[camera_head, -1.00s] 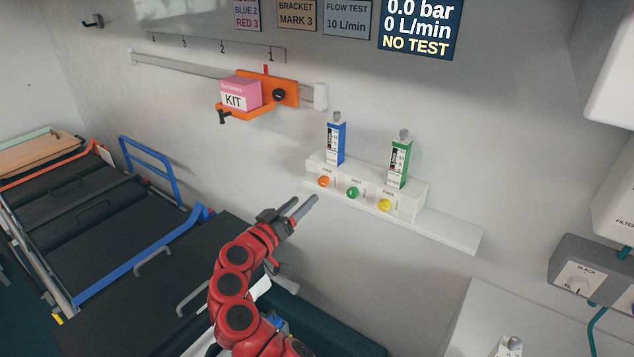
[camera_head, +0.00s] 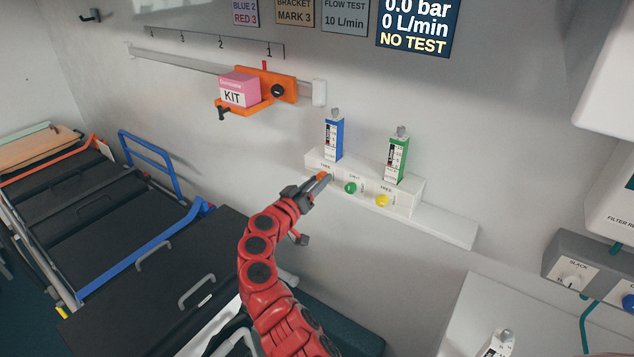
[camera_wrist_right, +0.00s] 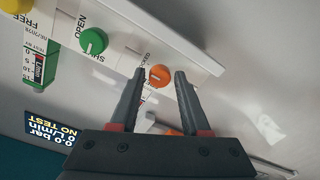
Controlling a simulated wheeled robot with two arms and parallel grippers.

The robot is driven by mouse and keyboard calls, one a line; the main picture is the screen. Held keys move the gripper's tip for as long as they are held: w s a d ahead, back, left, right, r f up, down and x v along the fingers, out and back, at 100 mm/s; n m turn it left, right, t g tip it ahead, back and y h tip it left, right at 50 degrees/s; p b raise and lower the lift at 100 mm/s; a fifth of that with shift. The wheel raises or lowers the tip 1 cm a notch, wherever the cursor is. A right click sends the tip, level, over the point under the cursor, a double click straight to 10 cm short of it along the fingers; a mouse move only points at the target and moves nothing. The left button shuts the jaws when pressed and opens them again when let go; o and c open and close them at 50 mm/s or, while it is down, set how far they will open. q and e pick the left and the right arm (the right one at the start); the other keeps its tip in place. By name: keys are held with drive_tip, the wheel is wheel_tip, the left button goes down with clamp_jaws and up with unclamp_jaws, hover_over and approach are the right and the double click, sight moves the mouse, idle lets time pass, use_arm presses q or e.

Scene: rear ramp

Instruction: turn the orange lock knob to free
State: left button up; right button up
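The orange lock knob (camera_head: 321,175) is the left one of the three knobs on the white wall panel (camera_head: 405,205). It is partly hidden by my right gripper (camera_head: 324,178) in the head view. In the right wrist view the orange knob (camera_wrist_right: 160,76) shows between the two fingertips of the right gripper (camera_wrist_right: 160,73). The fingers are open, one on each side, with a gap to the knob; I cannot tell how far they reach in depth. Lettering ending in "CKED" shows beside the knob. My left gripper is not in view.
The green knob (camera_head: 351,187) and yellow knob (camera_head: 382,200) sit to the right on the panel. Blue (camera_head: 334,139) and green (camera_head: 397,160) flow units stand above. An orange bracket with a pink kit box (camera_head: 240,88) is on the rail at upper left.

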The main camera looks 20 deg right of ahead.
clamp_jaws()
